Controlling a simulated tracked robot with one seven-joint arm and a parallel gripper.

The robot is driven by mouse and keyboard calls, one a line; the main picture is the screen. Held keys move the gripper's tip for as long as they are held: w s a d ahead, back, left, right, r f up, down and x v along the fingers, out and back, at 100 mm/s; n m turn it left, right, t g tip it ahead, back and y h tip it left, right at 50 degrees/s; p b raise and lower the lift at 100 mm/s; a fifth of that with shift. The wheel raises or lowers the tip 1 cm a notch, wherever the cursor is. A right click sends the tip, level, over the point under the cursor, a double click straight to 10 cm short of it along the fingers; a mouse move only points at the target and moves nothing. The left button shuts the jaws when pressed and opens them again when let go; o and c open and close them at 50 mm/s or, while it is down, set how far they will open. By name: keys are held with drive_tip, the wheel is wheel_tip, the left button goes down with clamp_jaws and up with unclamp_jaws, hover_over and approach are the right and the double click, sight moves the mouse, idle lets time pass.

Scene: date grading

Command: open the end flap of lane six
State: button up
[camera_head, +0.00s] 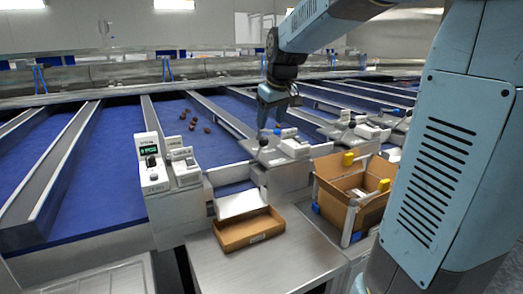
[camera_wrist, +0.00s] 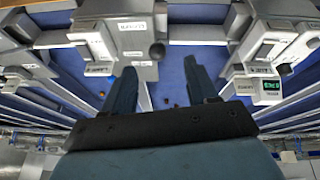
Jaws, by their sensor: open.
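My gripper (camera_head: 279,114) hangs open and empty above the lane ends in the head view. Its two dark fingers also show in the wrist view (camera_wrist: 159,68), spread apart. A dark round knob (camera_head: 263,141) stands on a grey end housing just below my gripper. In the wrist view a dark knob (camera_wrist: 157,50) shows just past the fingertips, between them in the picture; I see no contact. Grey end housings with white switch units (camera_head: 294,147) stand at the lane ends. The lane labels are too small to read, so I cannot tell which is lane six.
A cardboard tray (camera_head: 235,241) sits on the metal table (camera_head: 290,270), below a white chute plate (camera_head: 240,204). An open carton (camera_head: 331,206) stands to its right. A control unit with a green display (camera_head: 150,151) is at left. Several dates (camera_head: 194,127) lie on a blue belt (camera_head: 120,140).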

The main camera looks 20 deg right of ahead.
sight(261, 149)
drive_tip(key=x, duration=0.5)
drive_tip(key=w+x, duration=0.1)
drive_tip(key=x, duration=0.9)
drive_tip(key=shift+w+d+r, duration=0.15)
drive_tip(key=shift+w+r, duration=0.15)
drive_tip(key=shift+w, duration=0.15)
clamp_jaws()
drive_tip(key=shift+d, duration=0.2)
drive_tip(key=shift+a+r, duration=0.1)
drive_tip(key=shift+a, duration=0.05)
